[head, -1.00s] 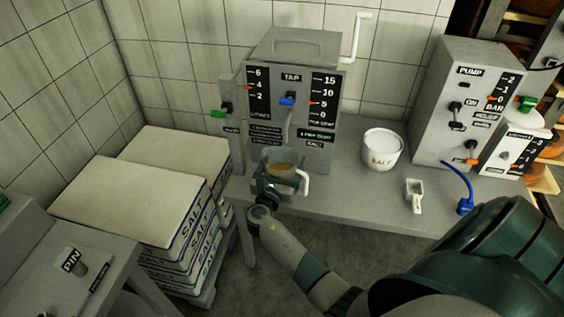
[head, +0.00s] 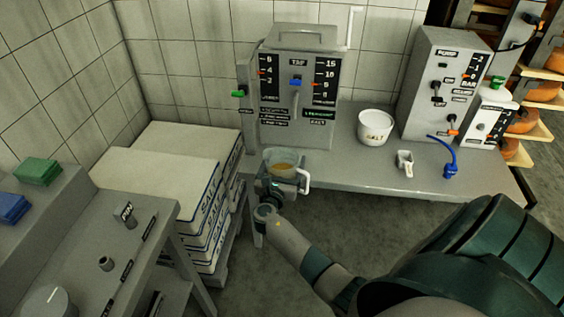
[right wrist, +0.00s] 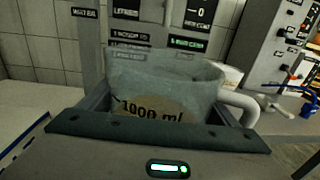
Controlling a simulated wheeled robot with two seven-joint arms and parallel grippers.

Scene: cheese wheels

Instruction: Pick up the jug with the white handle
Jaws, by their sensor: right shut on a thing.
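The jug (head: 282,163) is a clear container with a yellowish patch and a white handle (head: 305,181) on its right side. My right gripper (head: 284,185) is shut on the jug and holds it upright at the front edge of the bench, below the tap box. In the right wrist view the jug (right wrist: 165,85) stands between the fingers, with "1000 ml" on its front and its white handle (right wrist: 240,107) free at the right. Its lower part is hidden by my gripper. My left gripper is not in view.
The tap box (head: 300,85) stands behind the jug on the grey bench (head: 350,165). A white salt tub (head: 375,127), a scoop (head: 404,163) and a pump box (head: 440,85) are to the right. Stacked salt sacks (head: 165,185) are at the left.

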